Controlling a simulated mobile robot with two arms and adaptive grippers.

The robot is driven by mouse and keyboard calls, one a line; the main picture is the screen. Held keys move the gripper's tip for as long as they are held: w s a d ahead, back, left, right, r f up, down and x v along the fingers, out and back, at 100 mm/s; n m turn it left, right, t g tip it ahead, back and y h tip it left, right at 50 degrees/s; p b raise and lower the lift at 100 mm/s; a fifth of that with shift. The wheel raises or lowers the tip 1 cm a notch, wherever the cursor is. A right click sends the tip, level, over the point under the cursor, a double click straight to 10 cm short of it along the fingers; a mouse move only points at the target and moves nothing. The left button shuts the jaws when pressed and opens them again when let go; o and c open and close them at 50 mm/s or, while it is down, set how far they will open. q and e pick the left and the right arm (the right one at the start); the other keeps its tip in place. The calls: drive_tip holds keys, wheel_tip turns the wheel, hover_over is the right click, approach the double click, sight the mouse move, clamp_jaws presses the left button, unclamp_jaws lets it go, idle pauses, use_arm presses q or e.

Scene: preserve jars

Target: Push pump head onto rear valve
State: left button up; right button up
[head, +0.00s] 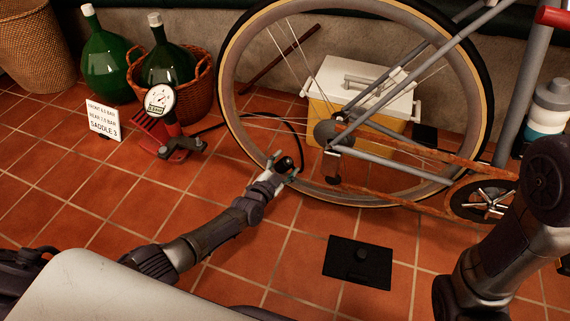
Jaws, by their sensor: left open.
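The bicycle's rear wheel (229,95) stands upright with a tan-walled tyre. My left gripper (284,167) is open at the wheel's lower left, close to the rim. A dark rounded piece, which looks like the pump head (286,163), is between or just beside its fingers; I cannot tell whether they touch it. The black hose (250,114) arcs from the red floor pump (172,128) to this spot. The pump has a round gauge (160,98) on top. I cannot make out the rear valve. My right arm shows at the right, but its gripper is out of view.
A sign (103,118) stands left of the pump. Green demijohns (107,65) and a wicker basket (200,92) are behind it. A white-lidded box (368,85) stands behind the wheel. A black plate (350,268) lies on the tiles in front. The floor at left front is clear.

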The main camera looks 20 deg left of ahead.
use_arm(q)
drive_tip(key=shift+s, duration=0.1)
drive_tip(key=shift+s, duration=0.2)
drive_tip(key=v, duration=1.1)
drive_tip(key=shift+s, duration=0.2)
drive_tip(key=shift+a, duration=0.15)
